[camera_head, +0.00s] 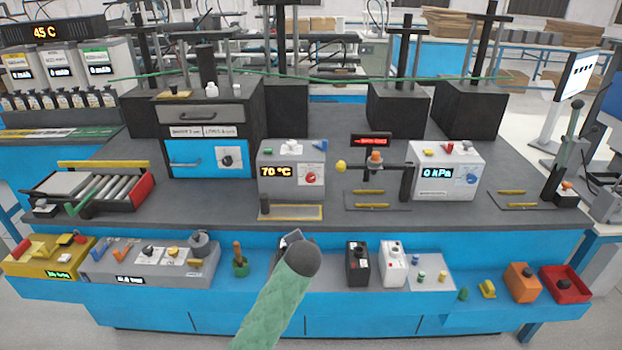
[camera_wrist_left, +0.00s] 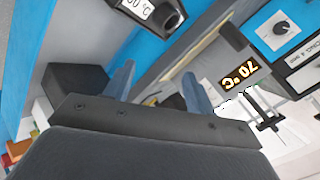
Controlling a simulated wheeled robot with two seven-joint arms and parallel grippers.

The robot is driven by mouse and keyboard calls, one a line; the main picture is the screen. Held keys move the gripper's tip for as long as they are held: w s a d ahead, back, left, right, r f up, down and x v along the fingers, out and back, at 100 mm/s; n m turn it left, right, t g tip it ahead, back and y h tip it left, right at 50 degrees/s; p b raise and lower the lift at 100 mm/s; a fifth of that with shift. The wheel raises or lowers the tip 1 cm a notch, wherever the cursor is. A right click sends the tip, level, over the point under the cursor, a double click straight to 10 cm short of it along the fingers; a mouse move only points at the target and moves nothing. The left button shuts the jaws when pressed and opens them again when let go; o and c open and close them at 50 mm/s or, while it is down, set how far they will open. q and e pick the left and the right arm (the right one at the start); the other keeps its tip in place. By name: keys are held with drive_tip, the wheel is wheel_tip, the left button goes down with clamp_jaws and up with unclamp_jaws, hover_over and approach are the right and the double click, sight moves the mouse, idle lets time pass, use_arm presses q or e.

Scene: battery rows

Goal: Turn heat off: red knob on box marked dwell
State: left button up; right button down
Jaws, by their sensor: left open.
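A grey box (camera_head: 291,158) on the bench, with a yellow 70 °C readout, carries a red knob (camera_head: 311,177) on its front right. I cannot read the word dwell on it. My left gripper (camera_head: 293,238) is in front of and below this box, mostly hidden behind my own wrist. In the left wrist view the gripper (camera_wrist_left: 160,88) is open, its two blue-grey fingers apart with nothing between them. The 70 °C readout (camera_wrist_left: 240,72) shows tilted at the right there, beyond the fingers. The red knob cannot be made out in that view. My right gripper is not in view.
A yellow-edged tray (camera_head: 291,212) lies before the box. A blue drawer with a black knob (camera_head: 227,160) stands left; a 0 kPa box with a blue knob (camera_head: 471,177) stands right. A lower shelf holds a grey control box (camera_head: 100,270) and black and white boxes (camera_head: 391,265).

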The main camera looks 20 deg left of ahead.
use_arm(q)
drive_tip(key=w+a+r+m+t+y, duration=0.25)
drive_tip(key=w+r+m+t, duration=0.2)
drive_tip(key=w+m, duration=0.55)
drive_tip(key=m+t+h+p, duration=0.1)
drive_tip(key=m+t, duration=0.2)
drive_tip(key=m, duration=1.1)
approach(311, 180)
drive_tip(key=w, duration=0.1)
drive_tip(key=p+x, duration=0.1)
drive_tip(key=x, duration=0.5)
drive_tip(key=shift+w+a+r+p, duration=0.1)
drive_tip(key=shift+w+a+p, duration=0.1)
drive_tip(key=shift+a+p, duration=0.15)
drive_tip(key=shift+x, duration=0.8)
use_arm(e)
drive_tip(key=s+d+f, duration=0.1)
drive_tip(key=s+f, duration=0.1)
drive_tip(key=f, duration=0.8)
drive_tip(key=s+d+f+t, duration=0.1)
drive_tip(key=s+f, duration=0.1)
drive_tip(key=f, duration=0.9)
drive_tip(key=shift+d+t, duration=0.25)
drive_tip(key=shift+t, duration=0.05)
use_arm(q)
drive_tip(key=shift+d, duration=0.1)
drive_tip(key=c, duration=1)
